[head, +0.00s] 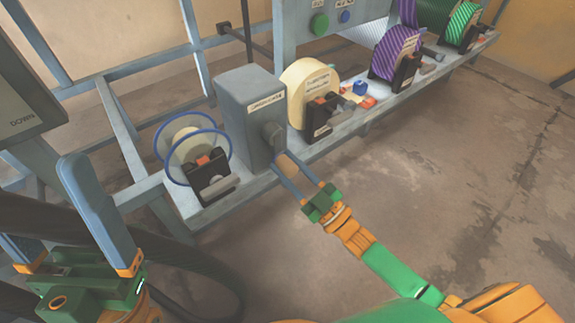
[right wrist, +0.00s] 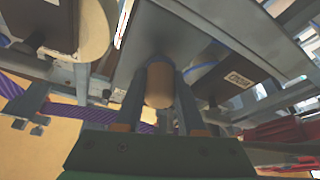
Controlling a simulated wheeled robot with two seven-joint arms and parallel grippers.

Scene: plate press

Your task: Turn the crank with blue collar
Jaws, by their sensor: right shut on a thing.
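My right gripper (head: 288,172) reaches in from the lower right and is shut on this handle, one finger on each side. My left gripper (head: 42,205) is at the lower left, fingers apart and empty, away from the crank.
On the shelf (head: 345,128), a blue-rimmed reel (head: 183,150) stands left of the box. A cream spool (head: 308,82), a purple spool (head: 392,52) and a green spool (head: 460,25) stand to its right. Frame rails are at the left. The floor in front is clear.

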